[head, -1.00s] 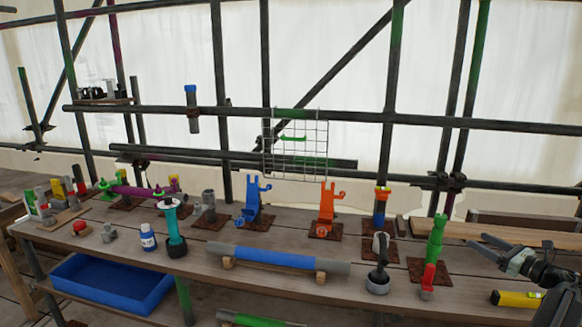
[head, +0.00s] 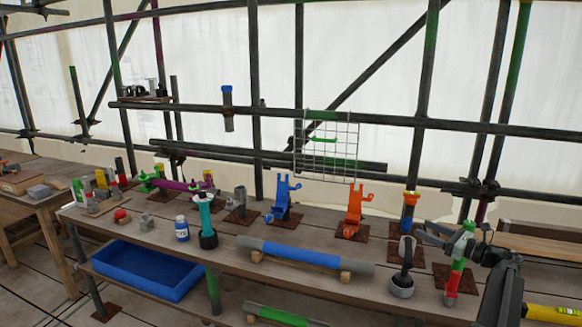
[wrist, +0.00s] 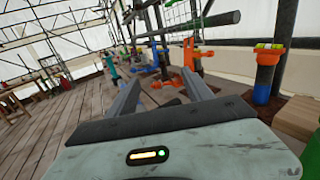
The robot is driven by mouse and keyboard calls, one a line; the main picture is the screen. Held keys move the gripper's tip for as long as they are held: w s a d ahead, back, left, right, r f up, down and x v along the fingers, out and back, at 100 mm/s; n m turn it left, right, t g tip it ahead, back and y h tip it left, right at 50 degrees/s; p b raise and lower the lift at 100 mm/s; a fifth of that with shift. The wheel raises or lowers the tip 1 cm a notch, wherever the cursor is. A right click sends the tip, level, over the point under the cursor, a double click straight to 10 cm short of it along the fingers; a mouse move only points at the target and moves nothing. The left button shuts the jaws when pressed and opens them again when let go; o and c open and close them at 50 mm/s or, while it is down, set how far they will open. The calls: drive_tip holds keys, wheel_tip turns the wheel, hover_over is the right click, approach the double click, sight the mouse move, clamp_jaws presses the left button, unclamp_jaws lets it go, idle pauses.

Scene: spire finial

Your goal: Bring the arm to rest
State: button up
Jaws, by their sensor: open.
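My gripper (head: 436,236) is at the right of the head view, above the right end of the wooden bench (head: 330,228). Its jaws are apart and nothing shows between them. In the wrist view my gripper (wrist: 165,92) points along the bench, with its two fingers spread. In the head view my gripper and arm partly cover a green and red piece (head: 453,278) behind them. In the wrist view the orange bracket (wrist: 193,55) shows beyond the fingers.
A grey round-based tool (head: 401,283) stands close to my gripper. Orange (head: 355,212) and blue (head: 281,200) brackets stand farther left. A blue-sleeved pipe (head: 300,257) lies along the front. Scaffold poles and a wire grid (head: 327,147) rise behind. A yellow level (head: 552,315) lies at right.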

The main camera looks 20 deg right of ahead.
drive_tip(key=w+a+r+m+t+h+p, duration=0.1)
drive_tip(key=w+a+r+m+h, duration=0.15)
drive_tip(key=w+a+m, duration=0.75)
drive_tip(key=w+a+r+m+t+h+p, duration=0.1)
drive_tip(key=w+a+r+m+t+h, duration=0.3)
drive_tip(key=a, duration=1.3)
drive_tip(key=w+a+r+m+g+p, duration=0.1)
drive_tip(key=w+a+m, duration=0.3)
drive_tip(key=w+a, duration=0.7)
drive_tip(key=s+a+f+m+g+h, duration=0.2)
drive_tip(key=s+a+f+m+g, duration=0.35)
drive_tip(key=s+f+m, duration=0.35)
drive_tip(key=s+a+f+m+g+h, duration=0.2)
drive_tip(key=s+a+f+m+g, duration=0.3)
drive_tip(key=f, duration=0.7)
drive_tip(key=s+a+f+m+g+y, duration=0.1)
drive_tip(key=s+f+m+g, duration=0.2)
drive_tip(key=s, duration=0.6)
drive_tip(key=s+a+f+m+g+y, duration=0.1)
drive_tip(key=s+f+m+g, duration=0.3)
drive_tip(key=s, duration=0.5)
drive_tip(key=m+g+y, duration=0.1)
drive_tip(key=m+g, duration=0.1)
drive_tip(key=g, duration=0.1)
drive_tip(key=shift+s+a+f, duration=0.15)
drive_tip(key=shift+s+a, duration=0.2)
drive_tip(key=shift+a, duration=0.05)
